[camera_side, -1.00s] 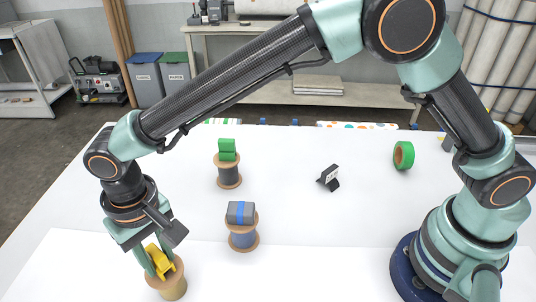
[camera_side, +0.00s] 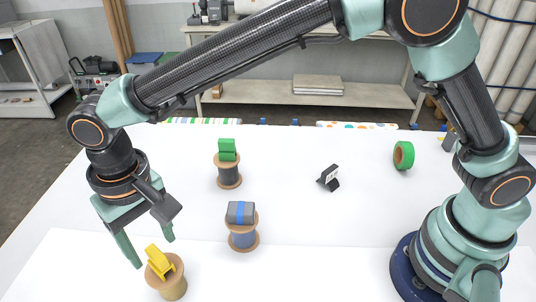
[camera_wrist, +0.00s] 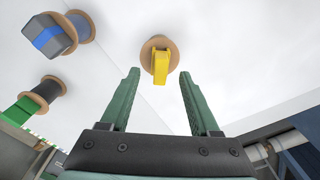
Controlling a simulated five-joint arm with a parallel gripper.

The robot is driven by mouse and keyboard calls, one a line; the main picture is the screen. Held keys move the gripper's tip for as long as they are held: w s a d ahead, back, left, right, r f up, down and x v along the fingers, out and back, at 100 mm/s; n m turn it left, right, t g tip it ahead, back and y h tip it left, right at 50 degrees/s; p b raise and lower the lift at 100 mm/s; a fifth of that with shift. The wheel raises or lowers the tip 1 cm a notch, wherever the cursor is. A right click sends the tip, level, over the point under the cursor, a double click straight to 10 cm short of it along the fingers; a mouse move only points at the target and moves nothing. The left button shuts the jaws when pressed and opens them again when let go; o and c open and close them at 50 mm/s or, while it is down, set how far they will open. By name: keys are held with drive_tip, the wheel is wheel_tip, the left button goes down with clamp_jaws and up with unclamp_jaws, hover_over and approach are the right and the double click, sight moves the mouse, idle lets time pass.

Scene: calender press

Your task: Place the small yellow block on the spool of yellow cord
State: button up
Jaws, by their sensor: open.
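The small yellow block (camera_side: 158,262) rests on top of the spool of yellow cord (camera_side: 173,286), which stands on the white table at the lower left of the side view. The block looks a little tilted there. In the wrist view the yellow block (camera_wrist: 160,66) lies over the spool's wooden flange (camera_wrist: 172,48), ahead of the fingertips. My gripper (camera_side: 150,248) is open and empty, above and to the left of the block and apart from it. Its two green fingers (camera_wrist: 160,78) are spread wide in the wrist view.
A blue spool (camera_side: 243,238) carries a grey block with a blue band (camera_side: 240,212). A dark spool (camera_side: 228,174) carries a green block (camera_side: 227,149). A black holder (camera_side: 329,178) and green tape roll (camera_side: 403,155) stand farther right.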

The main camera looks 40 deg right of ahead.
sight(158, 251)
wheel_tip(158, 251, up, 8)
drive_tip(key=w+d+r+t, duration=0.1)
drive_tip(key=w+d+r, duration=0.15)
drive_tip(key=d, duration=0.75)
drive_tip(key=w+d+r+t, duration=0.1)
drive_tip(key=d+r, duration=0.3)
drive_tip(key=d, duration=0.5)
drive_tip(key=s+d+f+m+t, duration=0.1)
drive_tip(key=s+d, duration=0.3)
drive_tip(key=d, duration=0.5)
drive_tip(key=s+d+f+t, duration=0.2)
drive_tip(key=s+d, duration=0.1)
drive_tip(key=d, duration=0.7)
drive_tip(key=shift+s+d+m, duration=0.25)
drive_tip(key=shift+s+m, duration=0.15)
drive_tip(key=shift+r, duration=0.1)
